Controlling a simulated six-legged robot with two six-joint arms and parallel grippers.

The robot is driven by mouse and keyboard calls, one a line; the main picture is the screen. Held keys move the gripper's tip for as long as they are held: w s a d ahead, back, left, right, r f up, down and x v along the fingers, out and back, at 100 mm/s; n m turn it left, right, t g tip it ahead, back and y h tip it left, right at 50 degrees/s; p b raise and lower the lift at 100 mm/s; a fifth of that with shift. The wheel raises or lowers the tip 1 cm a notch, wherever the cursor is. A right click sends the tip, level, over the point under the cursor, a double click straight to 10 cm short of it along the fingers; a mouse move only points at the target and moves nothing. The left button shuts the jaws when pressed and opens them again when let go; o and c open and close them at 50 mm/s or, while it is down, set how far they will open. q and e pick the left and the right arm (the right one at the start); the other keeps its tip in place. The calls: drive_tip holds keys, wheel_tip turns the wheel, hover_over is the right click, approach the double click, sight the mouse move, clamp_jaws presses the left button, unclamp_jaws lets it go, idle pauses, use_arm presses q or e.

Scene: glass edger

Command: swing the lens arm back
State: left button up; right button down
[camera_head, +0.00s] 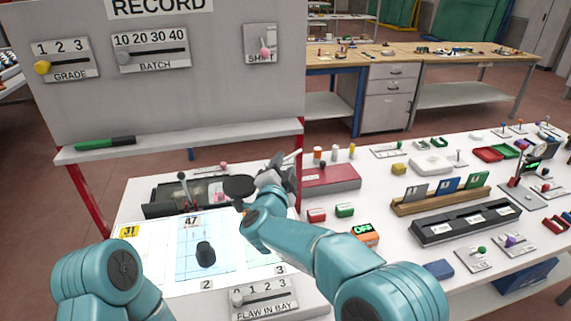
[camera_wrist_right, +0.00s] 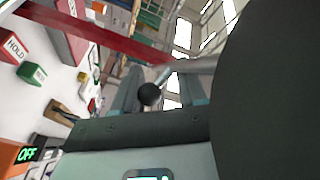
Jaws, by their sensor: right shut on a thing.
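In the head view my right gripper (camera_head: 279,169) is over the back of the white bench, beside the red post of the panel. The wrist view shows its fingers (camera_wrist_right: 160,88) around a black ball knob (camera_wrist_right: 149,94) on a pale metal rod (camera_wrist_right: 185,68), which I take for the lens arm. The gripper is shut on this knob. A dark round disc (camera_head: 238,186), perhaps the lens, is just left of the gripper in the head view. Whether the disc joins the rod is hidden.
A black upright piece (camera_head: 205,255) stands on the pale blue sheet below the disc. A dark tray (camera_head: 170,207) lies behind it. The panel's red post (camera_head: 299,170) is close to my right gripper. A red-lidded box (camera_head: 330,178) and small blocks stand to the right.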

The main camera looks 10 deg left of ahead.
drive_tip(key=shift+a+f, duration=0.25)
drive_tip(key=shift+f, duration=0.25)
drive_tip(key=c, duration=0.7)
unclamp_jaws()
drive_tip(key=shift+w+r, duration=0.1)
drive_tip(key=shift+d+r, duration=0.1)
drive_tip(key=shift+r, duration=0.05)
